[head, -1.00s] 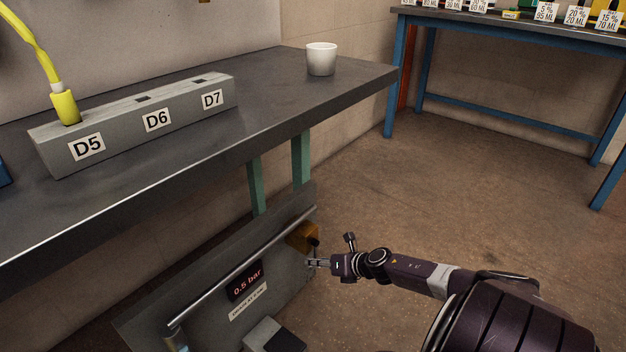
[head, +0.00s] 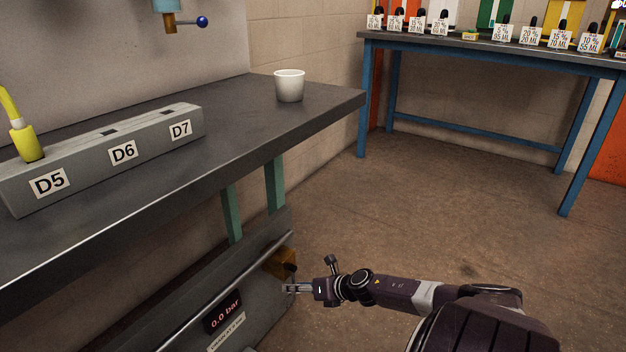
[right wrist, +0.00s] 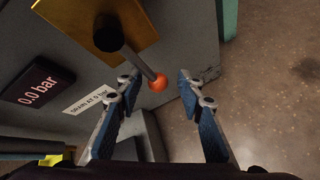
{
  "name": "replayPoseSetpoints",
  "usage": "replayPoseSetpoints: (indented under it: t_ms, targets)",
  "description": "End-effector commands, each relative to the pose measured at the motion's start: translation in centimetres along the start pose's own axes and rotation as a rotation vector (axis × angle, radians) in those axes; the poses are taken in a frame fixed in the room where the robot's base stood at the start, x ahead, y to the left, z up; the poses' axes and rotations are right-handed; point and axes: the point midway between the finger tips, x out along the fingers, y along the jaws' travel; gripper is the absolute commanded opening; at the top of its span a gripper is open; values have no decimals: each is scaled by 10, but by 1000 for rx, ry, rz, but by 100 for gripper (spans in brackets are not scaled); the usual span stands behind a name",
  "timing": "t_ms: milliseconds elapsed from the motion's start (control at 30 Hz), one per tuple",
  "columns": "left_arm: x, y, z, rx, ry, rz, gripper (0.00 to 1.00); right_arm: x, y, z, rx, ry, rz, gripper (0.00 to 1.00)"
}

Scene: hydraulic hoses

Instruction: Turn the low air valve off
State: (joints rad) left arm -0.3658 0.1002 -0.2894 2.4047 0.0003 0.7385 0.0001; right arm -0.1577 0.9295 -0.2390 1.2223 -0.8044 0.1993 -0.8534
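The low air valve is a brass block (head: 280,263) on the grey panel under the bench. My right gripper (head: 290,288) is beside the valve, low in the head view. In the right wrist view its fingers (right wrist: 158,92) are apart, with the knob between their tips and gaps on both sides. A display (head: 223,313) on the panel reads 0.0 bar; it also shows in the wrist view (right wrist: 38,85). My left gripper is out of view.
The bench top (head: 215,150) overhangs the panel. A rail (head: 235,283) runs along the panel. On the bench are a white cup (head: 289,86) and a grey block (head: 95,160) marked D5, D6, D7. A blue table (head: 470,50) stands behind. The floor to the right is clear.

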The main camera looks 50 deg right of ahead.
Motion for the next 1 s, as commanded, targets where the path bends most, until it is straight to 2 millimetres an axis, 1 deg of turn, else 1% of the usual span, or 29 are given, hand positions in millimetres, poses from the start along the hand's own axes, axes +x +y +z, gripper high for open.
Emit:
replayPoseSetpoints:
  t_ms: [200,600,800,1000]
  targets:
    - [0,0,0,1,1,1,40,-28,-1,-1,-2,3,-2,35]
    - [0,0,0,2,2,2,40,-75,-2,-1,0,2,-4,35]
    - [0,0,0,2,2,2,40,-95,-1,-1,-1,1,-4,35]
    - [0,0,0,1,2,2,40,-106,-1,0,-1,-1,-3,35]
